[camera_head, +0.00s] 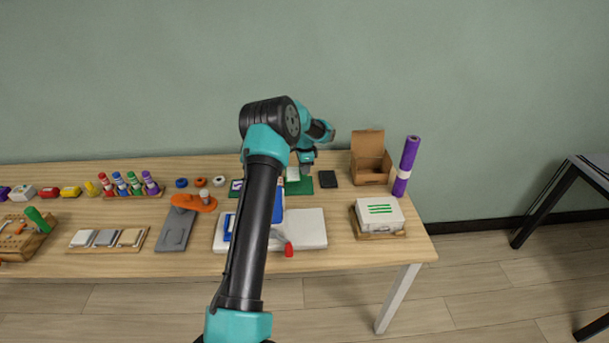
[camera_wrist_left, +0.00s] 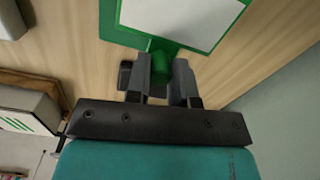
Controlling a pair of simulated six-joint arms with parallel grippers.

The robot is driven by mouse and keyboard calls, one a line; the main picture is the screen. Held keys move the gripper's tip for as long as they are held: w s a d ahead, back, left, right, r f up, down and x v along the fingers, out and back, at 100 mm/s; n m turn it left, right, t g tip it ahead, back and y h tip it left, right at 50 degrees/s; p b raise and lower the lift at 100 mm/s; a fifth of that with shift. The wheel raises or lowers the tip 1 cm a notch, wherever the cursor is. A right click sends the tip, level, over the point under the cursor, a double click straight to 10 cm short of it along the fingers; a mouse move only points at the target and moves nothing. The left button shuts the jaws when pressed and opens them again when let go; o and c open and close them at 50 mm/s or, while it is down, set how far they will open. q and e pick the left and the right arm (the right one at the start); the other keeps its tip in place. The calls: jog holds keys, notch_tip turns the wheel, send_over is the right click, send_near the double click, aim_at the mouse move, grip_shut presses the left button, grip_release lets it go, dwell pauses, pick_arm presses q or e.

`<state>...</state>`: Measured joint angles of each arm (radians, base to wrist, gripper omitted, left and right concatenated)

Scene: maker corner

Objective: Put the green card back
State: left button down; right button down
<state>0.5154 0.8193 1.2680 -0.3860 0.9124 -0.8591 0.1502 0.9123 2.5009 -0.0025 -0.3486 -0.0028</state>
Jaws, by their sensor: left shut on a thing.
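The green card (camera_head: 300,187) with a white panel is at the back of the table in the head view, partly hidden by my left arm. It fills the top of the left wrist view (camera_wrist_left: 212,45), with wood tabletop around it. My left gripper (camera_head: 306,168) is over the card. In the left wrist view its fingers (camera_wrist_left: 160,75) are shut on the card's green grip. I cannot tell whether the card touches the table. My right gripper is not in view.
A dark square pad (camera_head: 328,179) lies right of the card, beside an open cardboard box (camera_head: 370,170). A purple roll (camera_head: 406,166) stands at the right edge. A white box with green stripes (camera_head: 379,213) is in front. A blue frame and white board (camera_head: 312,230) lie partly behind my arm.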

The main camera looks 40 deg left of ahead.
pick_arm(q)
jog(key=shift+f, duration=1.8)
jog(key=shift+f, duration=0.1)
jog(key=c, duration=1)
grip_release()
notch_tip(320, 180, up, 12)
jog(key=shift+r, duration=0.1)
